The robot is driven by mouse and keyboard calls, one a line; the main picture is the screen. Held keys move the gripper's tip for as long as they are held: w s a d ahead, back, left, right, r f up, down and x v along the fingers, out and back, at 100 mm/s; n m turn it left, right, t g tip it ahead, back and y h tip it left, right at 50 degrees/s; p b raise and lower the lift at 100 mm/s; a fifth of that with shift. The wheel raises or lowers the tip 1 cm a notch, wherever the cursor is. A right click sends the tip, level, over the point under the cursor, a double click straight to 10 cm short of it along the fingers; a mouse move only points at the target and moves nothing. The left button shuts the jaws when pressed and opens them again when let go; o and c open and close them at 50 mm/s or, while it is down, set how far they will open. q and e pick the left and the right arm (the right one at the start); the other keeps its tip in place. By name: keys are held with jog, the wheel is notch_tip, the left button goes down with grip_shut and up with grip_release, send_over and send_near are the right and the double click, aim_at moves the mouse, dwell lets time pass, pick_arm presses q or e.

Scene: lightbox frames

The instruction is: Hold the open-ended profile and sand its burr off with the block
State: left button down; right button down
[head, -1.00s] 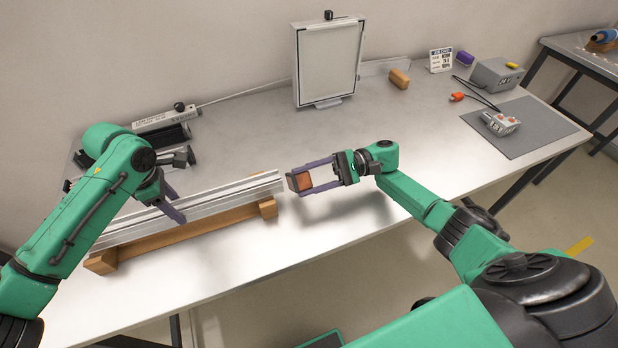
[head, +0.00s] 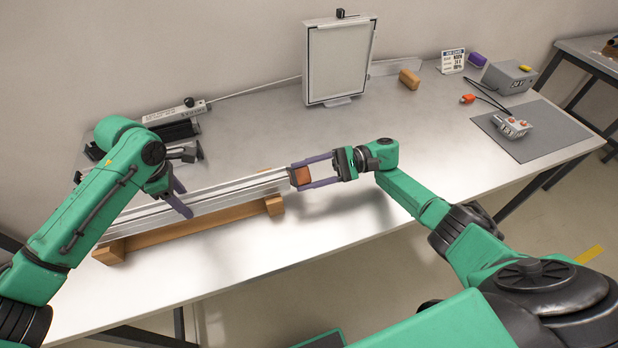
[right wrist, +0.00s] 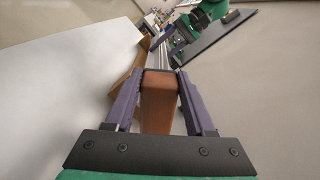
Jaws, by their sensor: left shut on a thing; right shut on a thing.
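The aluminium profile (head: 232,191) lies lengthwise on a wooden cradle (head: 195,231) on the table. My left gripper (head: 180,200) is shut on the profile near its left part. My right gripper (head: 316,173) is shut on the brown sanding block (head: 301,176), at the profile's right end. The block appears to touch that end; the burr is too small to see. In the right wrist view the block (right wrist: 158,103) sits between the purple fingers, with the profile (right wrist: 166,52) running away beyond it.
A framed light panel (head: 338,60) stands at the back of the table (head: 260,130). A wooden block (head: 409,79), a sign (head: 452,61), a grey box (head: 509,77) and a corded device (head: 511,126) on a dark mat (head: 535,130) are to the right. The front right of the table is clear.

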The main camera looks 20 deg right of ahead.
jog(key=shift+w+a, duration=0.2)
jog(key=shift+w, duration=1.95)
jog(key=shift+s, duration=0.3)
jog(key=shift+s+f, duration=0.1)
jog(key=shift+s, duration=0.8)
pick_arm(q)
jog(key=shift+d, duration=0.1)
pick_arm(e)
jog(key=shift+s, duration=0.45)
jog(key=shift+s+d, duration=0.1)
jog(key=shift+s, duration=1.3)
jog(key=d, duration=0.6)
jog(key=shift+w+d, duration=0.1)
jog(key=shift+d, duration=0.05)
